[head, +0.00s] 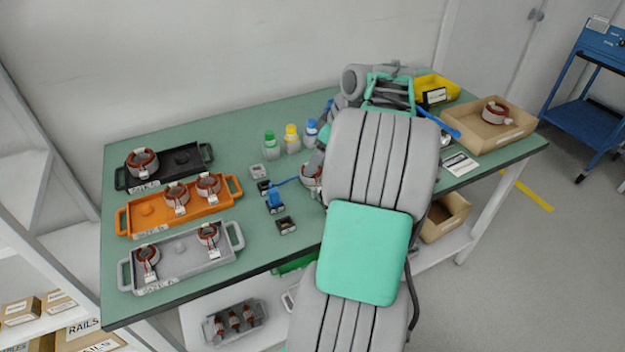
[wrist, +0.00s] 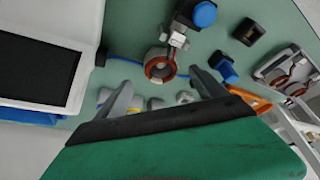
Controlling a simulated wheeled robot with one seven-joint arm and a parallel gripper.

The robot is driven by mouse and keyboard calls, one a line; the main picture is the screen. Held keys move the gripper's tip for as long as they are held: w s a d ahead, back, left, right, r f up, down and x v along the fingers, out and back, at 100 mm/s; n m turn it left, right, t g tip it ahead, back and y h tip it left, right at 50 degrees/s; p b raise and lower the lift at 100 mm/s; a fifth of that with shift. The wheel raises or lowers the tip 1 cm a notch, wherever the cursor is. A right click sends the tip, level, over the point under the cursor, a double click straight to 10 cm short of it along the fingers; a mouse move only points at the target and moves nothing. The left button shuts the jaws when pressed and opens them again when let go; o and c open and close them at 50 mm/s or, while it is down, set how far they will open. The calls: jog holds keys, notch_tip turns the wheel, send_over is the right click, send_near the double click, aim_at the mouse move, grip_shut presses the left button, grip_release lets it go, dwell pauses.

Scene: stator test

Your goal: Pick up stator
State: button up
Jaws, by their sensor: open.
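In the wrist view a stator (wrist: 160,66), a ring with copper-red windings and a white label block, lies on the green table just beyond my fingertips. My gripper (wrist: 160,80) is open, with one finger to each side of the near edge of that stator and nothing held. In the head view this stator (head: 311,176) is partly hidden behind my arm, and my gripper is hidden too. Other stators sit in the black tray (head: 185,158), the orange tray (head: 148,224) and the grey tray (head: 183,266), and one stator (head: 496,111) is in the cardboard box (head: 475,137).
Green (head: 269,144), yellow (head: 291,138) and blue-capped (head: 311,132) bottles stand behind the stator. A blue-topped device (wrist: 204,14) and small dark blocks (head: 286,225) are close by. A dark-screened panel (wrist: 40,62) lies left in the wrist view. A yellow bin (head: 437,87) stands at the back.

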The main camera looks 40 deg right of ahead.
aim_at(314, 178)
jog(key=x, duration=0.6)
jog(key=shift+a+f, duration=0.15)
jog(key=shift+c, duration=0.5)
grip_shut()
